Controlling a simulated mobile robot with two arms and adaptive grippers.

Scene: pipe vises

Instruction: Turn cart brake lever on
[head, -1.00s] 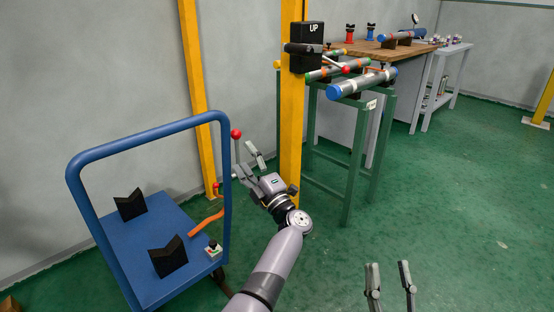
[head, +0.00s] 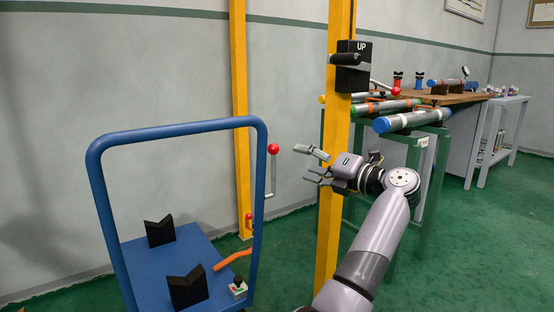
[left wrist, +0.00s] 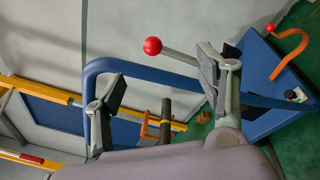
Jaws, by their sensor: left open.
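The cart (head: 190,262) is blue with a tall hoop handle (head: 180,128). Beside the handle's right post stands an upright grey lever (head: 273,178) with a red ball knob (head: 273,148). My left gripper (head: 312,165) is open and empty, to the right of the lever and apart from it, with its fingers pointing left towards it. In the left wrist view the red knob (left wrist: 152,46) lies between and beyond the two fingers, and the lever's rod runs right to behind the right finger. The lever's lower end is hidden there. My right gripper is out of view.
Two black V-blocks (head: 160,231), an orange bent rod (head: 233,259) and a small switch box (head: 238,287) are on the cart. A yellow post (head: 336,120) with a black UP box (head: 353,66) stands close behind my left gripper. A green pipe stand (head: 413,160) is farther right.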

